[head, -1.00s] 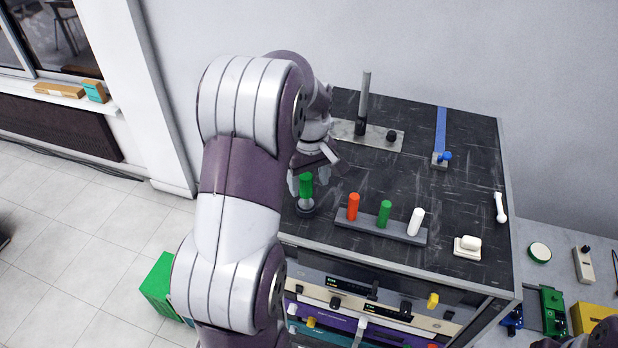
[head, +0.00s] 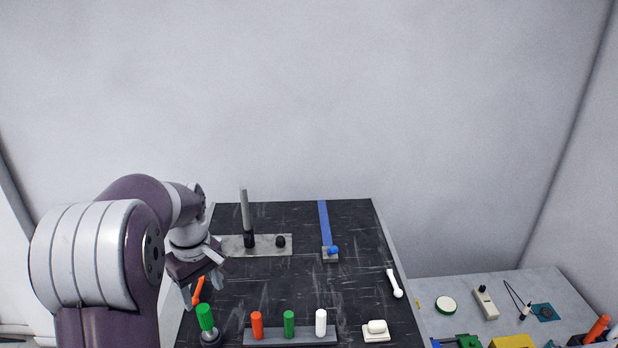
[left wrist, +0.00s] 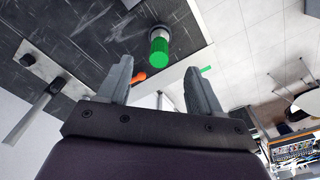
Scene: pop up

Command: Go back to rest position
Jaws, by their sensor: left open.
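My left gripper (head: 203,288) hangs over the left edge area of the black-topped cabinet (head: 350,285). It is open with nothing between its fingers, which also show in the left wrist view (left wrist: 160,82). A green knob (head: 205,317) on a round base stands at the cabinet's front left, just in front of the gripper and apart from it. The knob also shows beyond the fingers in the left wrist view (left wrist: 159,50). An orange lever (head: 198,290) is partly hidden by the gripper. My right gripper is not in view.
A strip with orange, green and white pegs (head: 290,337) lies along the front. Behind are a grey plate with an upright rod (head: 246,222) and a blue slider (head: 325,225). A white handle (head: 394,284) and white switch (head: 376,332) sit right. A side table (head: 545,290) holds several small items.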

